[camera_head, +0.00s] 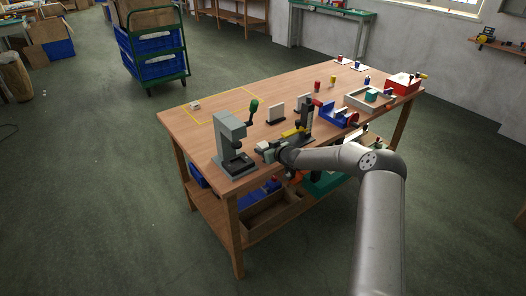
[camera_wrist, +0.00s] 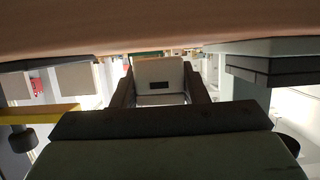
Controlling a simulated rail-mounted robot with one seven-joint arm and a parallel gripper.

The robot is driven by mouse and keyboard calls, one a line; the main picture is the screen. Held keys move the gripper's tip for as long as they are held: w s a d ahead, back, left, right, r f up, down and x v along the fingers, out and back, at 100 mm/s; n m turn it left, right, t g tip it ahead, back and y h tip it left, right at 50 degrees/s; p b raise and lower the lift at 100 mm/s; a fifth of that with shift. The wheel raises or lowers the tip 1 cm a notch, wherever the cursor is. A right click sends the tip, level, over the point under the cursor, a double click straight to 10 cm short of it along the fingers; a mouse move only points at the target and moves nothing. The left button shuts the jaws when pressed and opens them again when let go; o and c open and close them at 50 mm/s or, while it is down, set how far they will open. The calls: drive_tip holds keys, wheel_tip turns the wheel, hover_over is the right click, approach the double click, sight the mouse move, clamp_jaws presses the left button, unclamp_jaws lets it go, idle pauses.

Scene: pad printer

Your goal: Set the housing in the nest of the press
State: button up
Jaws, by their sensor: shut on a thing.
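The housing (camera_wrist: 160,78) is a whitish block with a dark slot in its face. In the wrist view it sits between the two brown fingers of my gripper (camera_wrist: 161,92), which is shut on it. The press (camera_head: 230,133) is a grey-green machine with a C-shaped frame near the table's front left corner. Its base (camera_head: 238,164) carries a dark plate; the nest cannot be made out clearly. In the head view my gripper (camera_head: 264,149) is low over the table just right of the press, and the housing is too small to tell there. The press probably shows at right in the wrist view (camera_wrist: 268,66).
A green-knobbed lever (camera_head: 253,106) stands behind the press. A dark post (camera_head: 303,118) with a yellow bar (camera_head: 293,132) stands close to the right of my gripper. Pale upright plates (camera_head: 276,113) stand behind. The yellow-outlined area (camera_head: 212,107) at back left is mostly clear.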

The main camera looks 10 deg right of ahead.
sight(275, 164)
drive_tip(key=shift+s+r, duration=0.1)
drive_tip(key=shift+r, duration=0.05)
drive_tip(key=shift+s+d+b, duration=0.25)
drive_tip(key=shift+s+d, duration=0.3)
drive_tip(key=shift+s, duration=0.45)
drive_tip(key=shift+s+d+b, duration=0.2)
drive_tip(key=shift+s+d, duration=0.4)
drive_tip(key=shift+s, duration=0.35)
drive_tip(key=shift+s+d+b, duration=0.25)
drive_tip(key=shift+s+d, duration=0.3)
drive_tip(key=shift+s, duration=0.45)
